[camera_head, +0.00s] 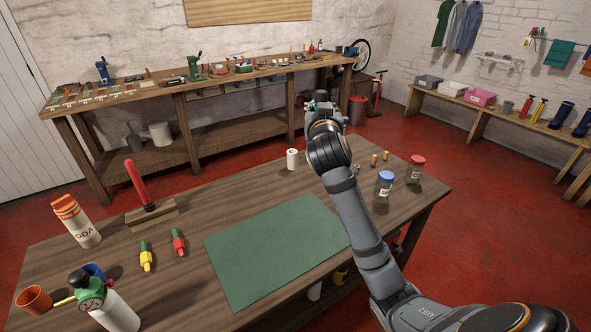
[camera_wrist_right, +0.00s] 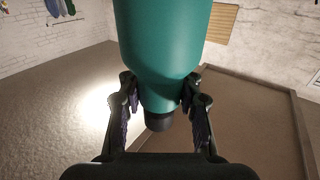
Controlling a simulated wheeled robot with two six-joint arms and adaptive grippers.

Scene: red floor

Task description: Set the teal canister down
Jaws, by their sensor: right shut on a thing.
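The teal canister (camera_wrist_right: 165,45) fills the upper middle of the right wrist view, with a dark cap or neck (camera_wrist_right: 158,121) at its lower end in the picture. My right gripper (camera_wrist_right: 162,98) is shut on it, one finger on each side near the dark end. In the head view my right gripper (camera_head: 322,108) is above the far side of the near table (camera_head: 240,190), mostly behind my own wrist. I cannot make out the canister there. My left gripper is not in view.
A green mat (camera_head: 275,245) lies bare on the table. A white cylinder (camera_head: 292,159), a blue-lidded jar (camera_head: 384,187) and a red-lidded jar (camera_head: 416,169) stand near the arm.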

